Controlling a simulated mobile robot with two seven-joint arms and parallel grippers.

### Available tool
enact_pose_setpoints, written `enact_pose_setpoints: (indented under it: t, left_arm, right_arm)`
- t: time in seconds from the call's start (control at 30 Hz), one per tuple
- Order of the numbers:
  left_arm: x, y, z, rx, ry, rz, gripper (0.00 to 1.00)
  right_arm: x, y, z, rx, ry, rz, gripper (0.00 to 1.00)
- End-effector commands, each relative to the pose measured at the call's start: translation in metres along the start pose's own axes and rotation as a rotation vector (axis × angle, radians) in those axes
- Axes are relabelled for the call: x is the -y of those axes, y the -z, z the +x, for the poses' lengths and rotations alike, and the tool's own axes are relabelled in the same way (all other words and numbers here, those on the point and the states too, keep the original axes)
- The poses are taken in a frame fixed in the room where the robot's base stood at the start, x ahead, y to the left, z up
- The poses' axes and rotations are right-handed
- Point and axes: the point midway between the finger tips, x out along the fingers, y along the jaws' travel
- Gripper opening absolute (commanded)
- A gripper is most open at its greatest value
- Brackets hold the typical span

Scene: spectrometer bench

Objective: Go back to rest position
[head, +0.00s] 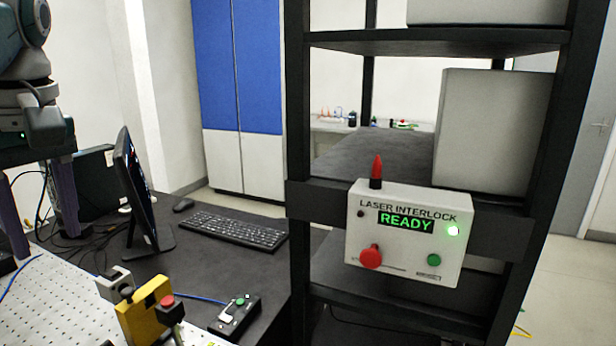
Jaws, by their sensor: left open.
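My left arm comes in at the upper left. Its gripper (39,240) hangs with two purple fingers pointing down and well apart, with nothing between them. It is over the left end of the bench, near the cables and the monitor (137,195). My right gripper does not show.
A laser interlock box (408,268) reading READY, with a lit green lamp, is on the dark shelf rack (298,130). A keyboard (232,228), a switch box (236,314), a yellow mount (146,312) and the perforated optical board (50,300) fill the lower left.

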Motion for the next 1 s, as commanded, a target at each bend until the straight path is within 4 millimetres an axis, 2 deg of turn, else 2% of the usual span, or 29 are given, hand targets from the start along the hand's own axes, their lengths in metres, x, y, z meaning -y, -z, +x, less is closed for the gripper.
enact_pose_setpoints:
  t: [0.2, 0.33, 0.47, 0.53, 0.73, 1.0]
  left_arm:
    - [0.027, -0.006, 0.041, -0.063, 0.008, 0.108, 0.53]
    - [0.049, -0.017, 0.068, -0.114, 0.009, 0.227, 0.53]
    - [0.079, -0.044, 0.095, -0.169, -0.001, 0.429, 0.53]
    - [0.095, -0.066, 0.105, -0.19, -0.019, 0.561, 0.53]
    - [0.132, -0.134, 0.112, -0.196, -0.106, 0.895, 0.53]
    - [0.168, -0.212, 0.093, -0.15, -0.25, 1.18, 0.53]
  right_arm:
    - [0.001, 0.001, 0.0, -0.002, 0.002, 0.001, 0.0]
    - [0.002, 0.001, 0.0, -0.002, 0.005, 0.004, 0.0]
    - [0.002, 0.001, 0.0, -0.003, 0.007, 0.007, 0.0]
    - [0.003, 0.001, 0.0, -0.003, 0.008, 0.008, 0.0]
    - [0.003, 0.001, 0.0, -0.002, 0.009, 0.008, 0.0]
    - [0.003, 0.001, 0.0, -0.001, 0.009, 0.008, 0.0]
